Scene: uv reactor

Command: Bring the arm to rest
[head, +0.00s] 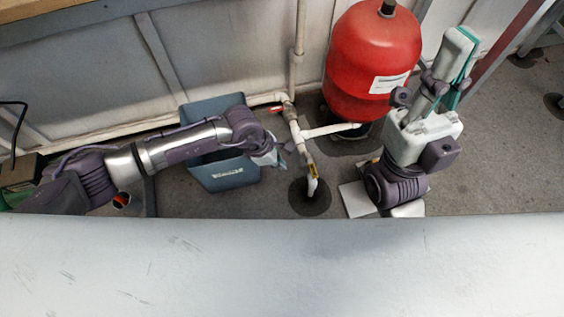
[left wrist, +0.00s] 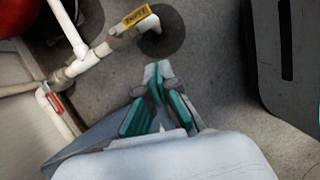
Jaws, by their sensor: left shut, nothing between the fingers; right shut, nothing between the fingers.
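My left arm reaches in from the left in the head view. Its gripper (head: 284,147) is empty, beside the right edge of the blue-grey bin and partly hidden behind the wrist. In the left wrist view the fingers of my left gripper (left wrist: 157,68) with green pads meet at their tips, with nothing between them, over the grey floor. My right arm stands at the right in the head view. Its gripper (head: 462,45) points up and away beside the red tank, shut and empty. Its fingers have green pads.
A blue-grey bin (head: 222,176) stands below my left forearm. White pipes with a yellow-tagged valve (left wrist: 137,16) run close by. A red tank (head: 372,50) stands against the wall at the back. A broad pale surface (head: 280,265) fills the bottom.

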